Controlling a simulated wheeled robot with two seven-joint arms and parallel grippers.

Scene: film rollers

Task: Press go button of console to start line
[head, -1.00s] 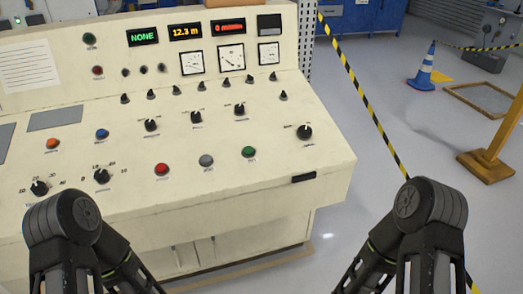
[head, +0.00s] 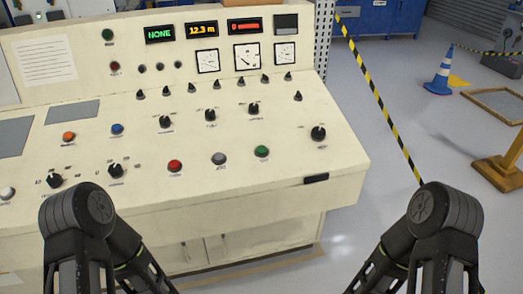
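The cream console (head: 225,215) fills the left and middle of the head view. On its sloped desk a green button (head: 262,151) sits right of a grey button (head: 218,158) and a red button (head: 175,165); their labels are too small to read. Another green button (head: 107,35) is on the upright panel at upper left. The displays read NONE (head: 160,34), 12.3 m (head: 202,30) and a red line (head: 245,25). Both my arms show at the bottom, in front of the console and apart from the buttons. Neither gripper's fingertips are in view.
Orange (head: 69,137) and blue (head: 117,129) buttons and several black knobs crowd the desk. A yellow-black barrier tape (head: 375,90) runs right of the console. A traffic cone (head: 441,73) and a yellow post (head: 510,160) stand on the open grey floor at right.

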